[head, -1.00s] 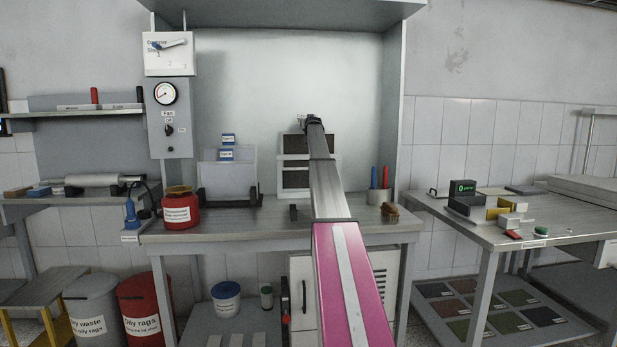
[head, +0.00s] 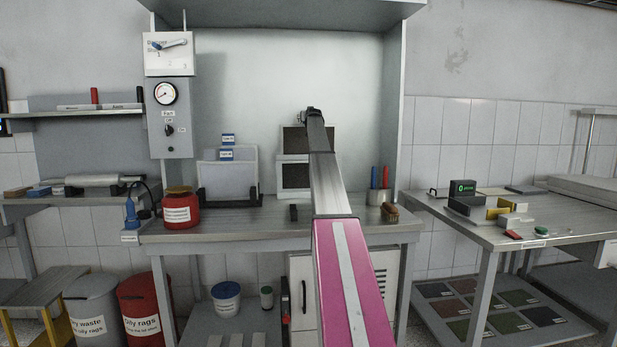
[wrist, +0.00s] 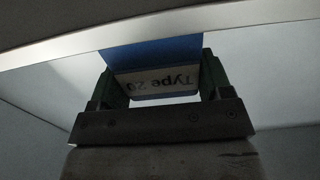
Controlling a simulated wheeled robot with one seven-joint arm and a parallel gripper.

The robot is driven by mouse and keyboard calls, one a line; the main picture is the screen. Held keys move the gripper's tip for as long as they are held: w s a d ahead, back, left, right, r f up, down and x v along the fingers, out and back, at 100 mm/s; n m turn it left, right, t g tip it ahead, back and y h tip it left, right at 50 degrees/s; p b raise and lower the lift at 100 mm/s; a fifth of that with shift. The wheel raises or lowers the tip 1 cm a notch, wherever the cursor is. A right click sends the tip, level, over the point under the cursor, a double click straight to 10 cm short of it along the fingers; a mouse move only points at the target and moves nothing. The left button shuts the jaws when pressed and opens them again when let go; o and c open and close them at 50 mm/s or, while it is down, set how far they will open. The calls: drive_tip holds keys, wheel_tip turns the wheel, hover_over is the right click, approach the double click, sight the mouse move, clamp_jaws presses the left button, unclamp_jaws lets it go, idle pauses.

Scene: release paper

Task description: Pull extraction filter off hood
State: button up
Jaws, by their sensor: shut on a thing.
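My gripper (head: 311,114) is above the white-framed hood housing (head: 279,182) at the back of the bench. In the wrist view my gripper (wrist: 158,72) has its two dark green fingers on either side of a blue tab (wrist: 150,55) with a white label, seen upside down, that seems to read "Type 20". It is shut on this tab. The filter, a dark panel (head: 294,140), stands upright, partly out of the top of the housing. My arm hides its right part. A pale edge (wrist: 60,48) runs across the wrist view above the tab.
A rack (head: 208,198) with pale panels and blue labels stands left of the housing. A red container (head: 180,210) is on the bench's left. A pen cup (head: 378,196) stands close right of my arm. The hood's side walls flank the workspace.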

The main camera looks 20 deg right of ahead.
drive_tip(key=shift+r, duration=1.65)
drive_tip(key=shift+r, duration=1.9)
